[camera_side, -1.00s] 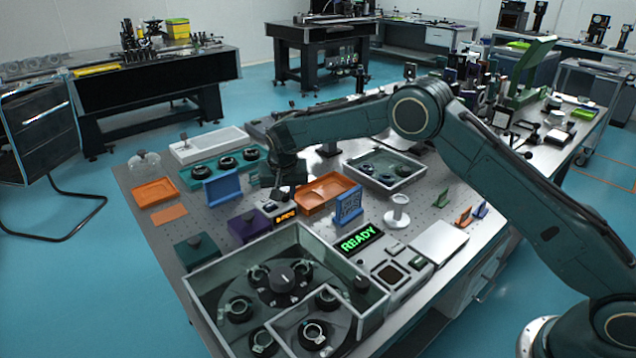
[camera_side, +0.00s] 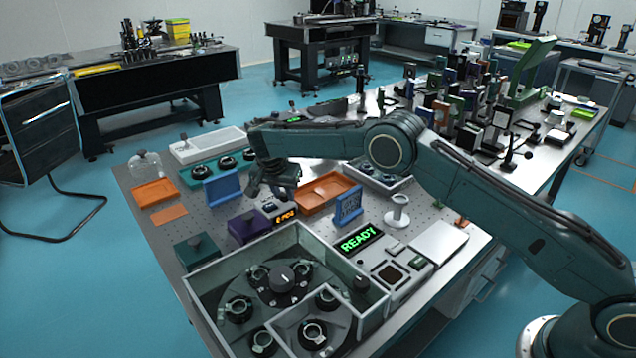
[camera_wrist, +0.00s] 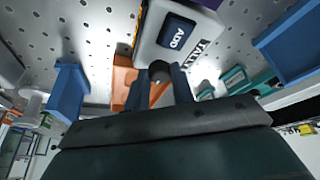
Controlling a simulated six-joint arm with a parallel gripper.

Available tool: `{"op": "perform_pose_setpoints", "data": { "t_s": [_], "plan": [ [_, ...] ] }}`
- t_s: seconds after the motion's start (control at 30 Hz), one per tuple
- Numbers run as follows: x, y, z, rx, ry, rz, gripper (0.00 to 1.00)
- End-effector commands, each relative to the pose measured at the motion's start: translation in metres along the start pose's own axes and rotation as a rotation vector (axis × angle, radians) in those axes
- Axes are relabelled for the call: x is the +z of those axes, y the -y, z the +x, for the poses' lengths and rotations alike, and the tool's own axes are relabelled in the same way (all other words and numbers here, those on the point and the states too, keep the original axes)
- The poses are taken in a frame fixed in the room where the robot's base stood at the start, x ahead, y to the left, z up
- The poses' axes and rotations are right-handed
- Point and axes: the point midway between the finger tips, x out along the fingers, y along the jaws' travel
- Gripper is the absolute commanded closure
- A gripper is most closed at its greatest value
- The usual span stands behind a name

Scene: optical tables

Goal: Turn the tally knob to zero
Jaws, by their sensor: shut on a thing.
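The tally box (camera_wrist: 150,42) is pale, with a dark blue ADD button and a TALLY label, in the upper middle of the wrist view. Its dark round knob (camera_wrist: 159,70) sits between my fingertips. My gripper (camera_wrist: 159,84) is shut on this knob. In the side view my gripper (camera_side: 275,194) points down at the box, just behind its lit orange display (camera_side: 285,218). The display shows a digit and PCS; the digit is too small to read surely. The knob is hidden there by my gripper.
An orange tray (camera_side: 325,194) stands right of the box, and a purple block (camera_side: 247,227) left of it. A blue stand (camera_side: 222,190) is behind left, another blue panel (camera_side: 347,205) to the right. A green READY sign (camera_side: 361,239) and a walled bin (camera_side: 205,276) are nearer.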

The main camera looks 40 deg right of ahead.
Motion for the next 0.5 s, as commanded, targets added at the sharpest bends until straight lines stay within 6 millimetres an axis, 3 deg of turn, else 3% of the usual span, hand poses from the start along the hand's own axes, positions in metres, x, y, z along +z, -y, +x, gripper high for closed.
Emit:
{"op": "perform_pose_setpoints", "data": {
  "t_s": [0.2, 0.23, 0.27, 0.5],
  "plan": [
    [-0.0006, -0.0002, 0.0001, 0.0, -0.001, 0.003, 0.99],
    [-0.0006, -0.0002, 0.0001, 0.0, -0.001, 0.003, 0.72],
    [-0.0006, -0.0002, 0.0001, 0.0, -0.001, 0.003, 0.67],
    [-0.0003, -0.0002, 0.0001, 0.0, -0.001, 0.001, 0.67]
  ]
}}
